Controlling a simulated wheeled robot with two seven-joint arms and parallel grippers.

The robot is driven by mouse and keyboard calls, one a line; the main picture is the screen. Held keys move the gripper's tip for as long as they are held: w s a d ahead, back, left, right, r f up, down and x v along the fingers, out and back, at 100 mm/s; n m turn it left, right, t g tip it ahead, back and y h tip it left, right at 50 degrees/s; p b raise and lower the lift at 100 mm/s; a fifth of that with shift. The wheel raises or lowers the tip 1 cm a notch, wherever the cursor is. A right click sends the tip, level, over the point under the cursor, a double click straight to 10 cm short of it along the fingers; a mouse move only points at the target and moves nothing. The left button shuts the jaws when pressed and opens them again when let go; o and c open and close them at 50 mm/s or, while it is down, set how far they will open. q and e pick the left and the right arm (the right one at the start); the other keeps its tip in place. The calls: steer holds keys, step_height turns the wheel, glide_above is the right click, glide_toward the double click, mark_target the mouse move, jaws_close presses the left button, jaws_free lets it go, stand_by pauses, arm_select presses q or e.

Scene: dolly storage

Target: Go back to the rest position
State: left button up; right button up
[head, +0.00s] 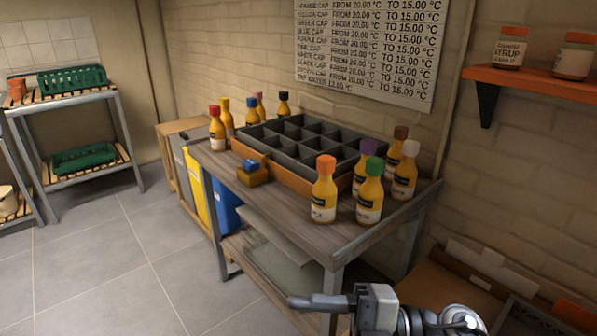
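My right gripper (318,302) shows at the bottom of the head view, its arm coming in from the lower right. It is in front of and below the near edge of the wooden table (320,238), apart from the bottles. Its fingers are seen side-on, so I cannot tell if they are open or shut. I see nothing held in it. My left gripper is out of view.
On the table stands a divided crate (283,174) with dark compartments that look empty. Several capped bottles stand around it, including an orange-capped one (323,192) and a red-capped one (217,133). A rack (78,108) stands far left. Open floor (110,262) lies left.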

steer(key=w+d+f+m+t+h+p, duration=0.15)
steer(key=d+m+t+h, duration=0.3)
steer(key=m+t, duration=0.5)
steer(key=w+d+f+m+t+h, duration=0.1)
steer(key=w+d+m+t+h, duration=0.3)
steer(key=m+t, duration=0.55)
steer(key=s+d+f+m+g+h, duration=0.2)
steer(key=s+f+m+g+h, duration=0.1)
steer(key=f, duration=0.4)
steer(key=s+d+f+m+g+h+p, duration=0.1)
steer(key=s+d+f+m+g+h, duration=0.1)
steer(key=s+f+m+g, duration=0.4)
steer(key=shift+s+f+h, duration=0.75)
steer(key=shift+s+f, duration=0.05)
steer(key=shift+s, duration=0.05)
